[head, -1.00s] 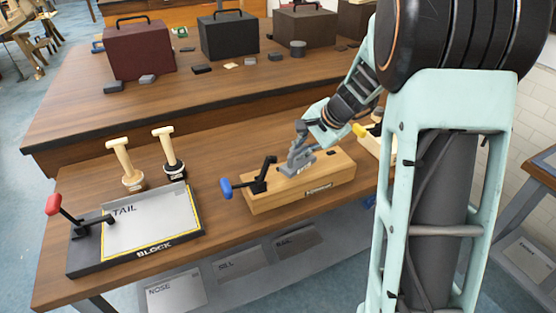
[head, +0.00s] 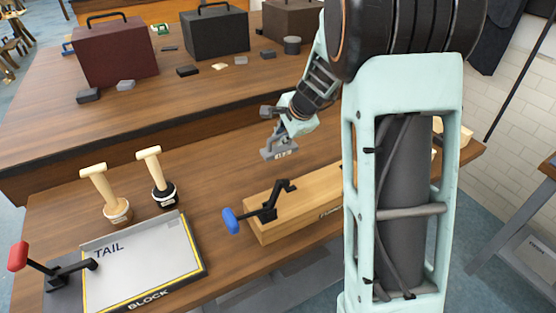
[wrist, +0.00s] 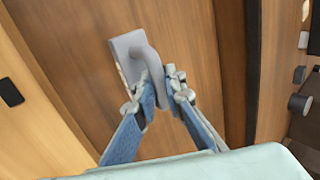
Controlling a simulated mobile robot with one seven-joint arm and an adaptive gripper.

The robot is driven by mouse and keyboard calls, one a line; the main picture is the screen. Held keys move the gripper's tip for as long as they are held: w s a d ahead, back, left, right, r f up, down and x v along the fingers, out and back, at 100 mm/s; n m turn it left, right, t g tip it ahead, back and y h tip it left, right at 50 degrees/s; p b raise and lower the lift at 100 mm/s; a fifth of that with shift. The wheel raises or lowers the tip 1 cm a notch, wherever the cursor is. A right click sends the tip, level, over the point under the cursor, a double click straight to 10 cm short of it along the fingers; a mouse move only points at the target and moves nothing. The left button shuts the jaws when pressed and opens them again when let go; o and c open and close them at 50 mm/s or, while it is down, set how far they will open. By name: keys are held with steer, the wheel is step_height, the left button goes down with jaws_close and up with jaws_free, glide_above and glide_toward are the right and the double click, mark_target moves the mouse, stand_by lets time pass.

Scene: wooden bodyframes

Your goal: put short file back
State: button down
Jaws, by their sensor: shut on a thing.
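My gripper (head: 283,136) is shut on the handle of a grey flat tool (head: 279,152), which I take for the short file. Small lettering on its side is too small to read for sure. In the wrist view the grey tool (wrist: 128,58) has a flat plate and a curved handle, with my fingertips (wrist: 158,85) around the handle. The tool is over bare tabletop, behind the wooden block (head: 305,205) and apart from it. I cannot tell its exact height. My arm hides the right part of the block.
A blue-handled clamp (head: 264,208) stands on the wooden block. At the left are a grey TAIL plate (head: 145,262) on a black board, a red-handled clamp (head: 40,264) and two wooden-handled tools (head: 107,190). Toolboxes (head: 117,50) stand on the bench behind. The tabletop behind the block is clear.

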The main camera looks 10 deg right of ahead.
mark_target(281, 155)
step_height(281, 155, down, 7)
steer(key=shift+r+b, duration=0.15)
steer(key=shift+b, duration=0.95)
steer(key=c, duration=2.5)
jaws_free()
steer(key=shift+f, duration=0.2)
steer(key=o, duration=0.5)
steer(key=shift+r, duration=0.2)
steer(key=p+v, duration=0.2)
steer(key=v, duration=1)
steer(key=shift+s+a+p, duration=0.1)
steer(key=shift+p, duration=0.25)
